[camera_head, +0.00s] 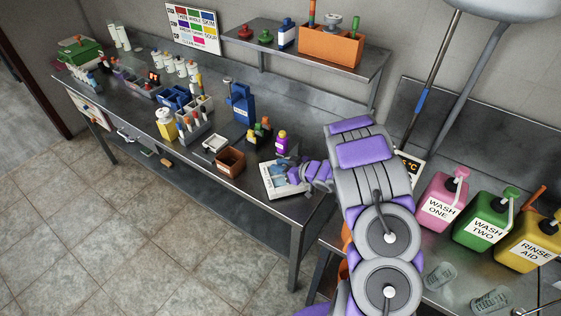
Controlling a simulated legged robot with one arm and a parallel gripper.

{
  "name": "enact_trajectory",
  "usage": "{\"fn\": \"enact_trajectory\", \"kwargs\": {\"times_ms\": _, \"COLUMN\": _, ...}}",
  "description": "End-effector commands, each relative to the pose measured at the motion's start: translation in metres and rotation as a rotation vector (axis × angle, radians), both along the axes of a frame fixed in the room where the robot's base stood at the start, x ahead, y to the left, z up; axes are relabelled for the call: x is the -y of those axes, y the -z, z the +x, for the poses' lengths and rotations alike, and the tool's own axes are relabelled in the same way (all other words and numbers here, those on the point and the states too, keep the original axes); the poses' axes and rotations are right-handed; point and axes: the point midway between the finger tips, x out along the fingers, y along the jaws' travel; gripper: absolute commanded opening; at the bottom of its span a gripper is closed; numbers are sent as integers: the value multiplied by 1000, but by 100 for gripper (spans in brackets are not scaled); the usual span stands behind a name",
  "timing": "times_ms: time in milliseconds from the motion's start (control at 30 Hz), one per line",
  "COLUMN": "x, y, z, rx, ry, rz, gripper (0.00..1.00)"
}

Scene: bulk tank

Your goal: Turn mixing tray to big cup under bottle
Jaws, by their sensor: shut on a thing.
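The mixing tray appears to be the white square tray (272,192) at the right end of the long metal bench. Bluish-grey shapes lie in it, too small to tell which is the big cup. My gripper (289,176) reaches over the tray's right side from the right and is shut, seemingly on a part of the tray; my own fingers and wrist hide the contact. A small purple bottle (281,144) with a yellow cap stands on the bench just behind the tray. I cannot tell whether any cup is under it.
A brown open box (231,160) and a small white scale (215,144) stand left of the tray. A blue device (241,103) stands behind. Pink (441,202), green (482,219) and yellow (528,242) jugs stand on the right counter. A shelf (300,52) hangs above.

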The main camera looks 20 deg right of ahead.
Motion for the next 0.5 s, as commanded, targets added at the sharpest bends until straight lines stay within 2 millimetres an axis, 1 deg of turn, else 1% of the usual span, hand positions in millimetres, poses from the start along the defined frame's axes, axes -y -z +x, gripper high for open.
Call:
{"fn": "enact_trajectory", "kwargs": {"times_ms": 33, "x": 2, "y": -6, "z": 0, "rx": 2, "ry": -24, "rz": 1, "gripper": 0}}
{"fn": "enact_trajectory", "kwargs": {"times_ms": 67, "x": 2, "y": -7, "z": 0, "rx": 1, "ry": -40, "rz": 1, "gripper": 0}}
{"fn": "enact_trajectory", "kwargs": {"times_ms": 500, "x": -2, "y": -2, "z": -2, "rx": 8, "ry": -337, "rz": -2, "gripper": 0}}
